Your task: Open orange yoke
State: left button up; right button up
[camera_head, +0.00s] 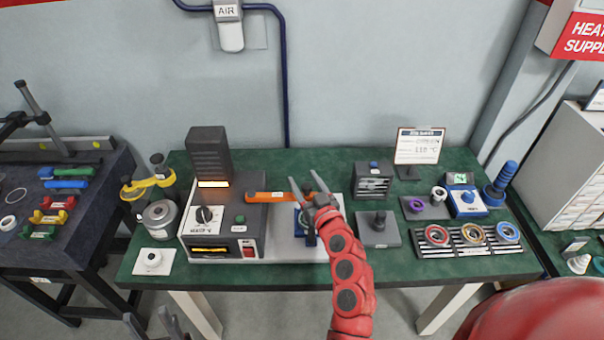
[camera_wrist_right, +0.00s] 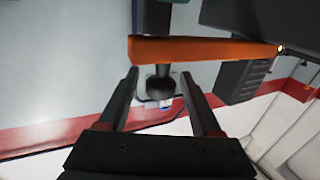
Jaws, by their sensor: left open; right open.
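The orange yoke (camera_head: 262,196) is a flat bar that runs from the grey heater unit (camera_head: 225,215) to the right, over a pale plate. In the right wrist view the orange bar (camera_wrist_right: 195,49) crosses just beyond my fingertips, with a dark knob (camera_wrist_right: 160,88) below it between the fingers. My right gripper (camera_head: 306,184) is open at the bar's right end; its fingers (camera_wrist_right: 160,75) look close to the bar, and I cannot tell whether they touch it. My left gripper (camera_head: 150,324) is open and empty at the bottom edge, away from the table.
A grey plate with a knob (camera_head: 378,230), a ring tray (camera_head: 472,240), a blue device (camera_head: 466,200) and a sign (camera_head: 418,146) stand at right. The table's front strip is clear.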

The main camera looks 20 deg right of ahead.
jog(key=shift+w+a+f, duration=0.1)
jog(key=shift+w+a, duration=0.05)
jog(key=shift+w, duration=0.65)
grip_shut()
dwell(1.0)
